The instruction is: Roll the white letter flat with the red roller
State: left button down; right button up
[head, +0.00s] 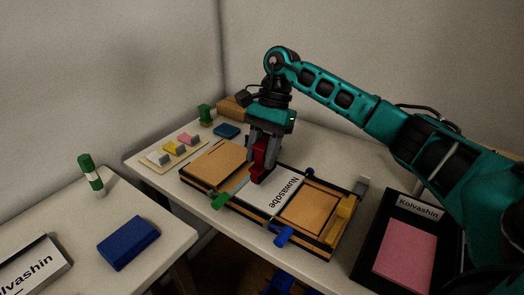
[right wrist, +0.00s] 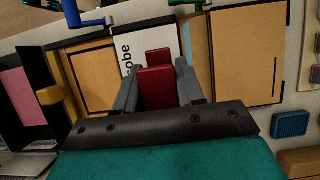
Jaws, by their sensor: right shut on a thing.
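The white letter (head: 281,196) lies in the middle of a wooden board (head: 310,210) and bears the printed word "Nuwasobe". It also shows in the right wrist view (right wrist: 143,32), partly hidden by the roller and fingers. My right gripper (head: 262,158) is shut on the red roller (head: 259,173), held upright over the letter's far left part. The roller also shows between the fingers in the right wrist view (right wrist: 156,85). I cannot tell whether it touches the letter. My left gripper is not in view.
Green (head: 219,201) and blue (head: 283,240) handles stick out at the board's front. A yellow piece (head: 342,210) sits at its right end. A black tray (head: 372,267) with a pink sheet is at right. A blue block (head: 128,243) lies on the left table, across a gap.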

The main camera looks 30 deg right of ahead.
jog(key=shift+f+b, duration=0.75)
jog(key=shift+f, duration=0.35)
jog(key=shift+r, duration=0.1)
jog(key=shift+s, duration=0.1)
jog(key=shift+s+d, duration=0.25)
jog(key=shift+s, duration=0.25)
jog(key=shift+s+d, duration=0.2)
jog(key=shift+s, duration=0.25)
jog(key=shift+s, duration=0.15)
jog(key=shift+s+d, duration=0.2)
jog(key=shift+s, duration=0.3)
jog(key=shift+s+d, duration=0.2)
jog(key=shift+s, duration=0.25)
jog(key=shift+w, duration=0.1)
